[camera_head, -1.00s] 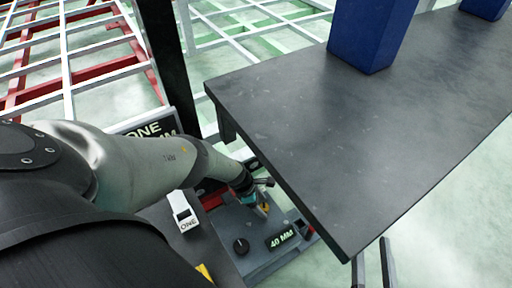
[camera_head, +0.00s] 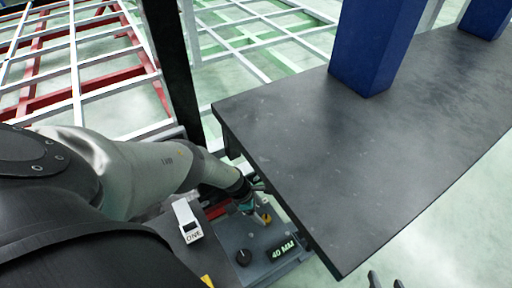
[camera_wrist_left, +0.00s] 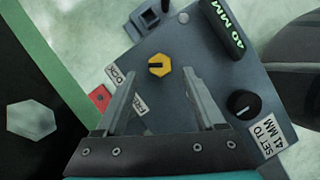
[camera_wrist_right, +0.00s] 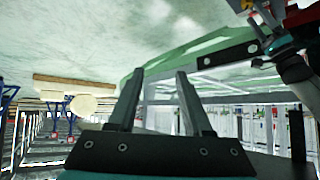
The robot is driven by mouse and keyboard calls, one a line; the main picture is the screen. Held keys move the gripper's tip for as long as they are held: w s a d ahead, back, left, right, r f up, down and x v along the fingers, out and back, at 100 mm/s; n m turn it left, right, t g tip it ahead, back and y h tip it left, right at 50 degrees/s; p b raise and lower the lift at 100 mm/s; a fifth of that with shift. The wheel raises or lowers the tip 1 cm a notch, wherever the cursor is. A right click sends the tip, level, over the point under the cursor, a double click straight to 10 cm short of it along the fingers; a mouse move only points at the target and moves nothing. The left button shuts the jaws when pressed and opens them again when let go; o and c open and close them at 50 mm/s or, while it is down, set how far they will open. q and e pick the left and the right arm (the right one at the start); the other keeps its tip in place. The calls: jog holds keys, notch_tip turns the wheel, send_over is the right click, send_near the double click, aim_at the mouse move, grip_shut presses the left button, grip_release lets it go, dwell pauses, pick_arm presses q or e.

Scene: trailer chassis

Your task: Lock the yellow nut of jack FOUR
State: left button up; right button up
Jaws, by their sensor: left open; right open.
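The yellow hex nut (camera_wrist_left: 160,65) sits on a grey panel (camera_wrist_left: 180,38), with a dark slot mark on its face. Labels LOCK (camera_wrist_left: 120,77) and FREE (camera_wrist_left: 141,105) lie beside it. My left gripper (camera_wrist_left: 160,74) is open, its fingertips either side of the nut's near side in the picture; I cannot tell whether they touch. In the head view the nut (camera_head: 266,218) shows small beside my left gripper (camera_head: 256,209). No jack number for this panel is readable. My right gripper (camera_wrist_right: 160,72) is open and empty; its fingertips show at the head view's lower edge (camera_head: 385,281).
The panel carries a 40 MM display (camera_wrist_left: 223,27), a black knob (camera_wrist_left: 243,104), a SET TO 41 MM label (camera_wrist_left: 268,139) and a red piece (camera_wrist_left: 99,96). A white tag reading ONE (camera_head: 188,220) stands nearby. A dark tabletop (camera_head: 300,150) with blue posts (camera_head: 372,50) overhangs close right.

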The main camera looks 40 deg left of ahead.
jog(key=s+d+g+h+p, duration=0.2)
jog(key=s+d+g, duration=0.2)
jog(key=d, duration=0.1)
jog(key=shift+s+d+m+g+p, duration=0.25)
jog(key=shift+s+m+g+p, duration=0.05)
jog(key=shift+s+p, duration=0.1)
dwell(0.6)
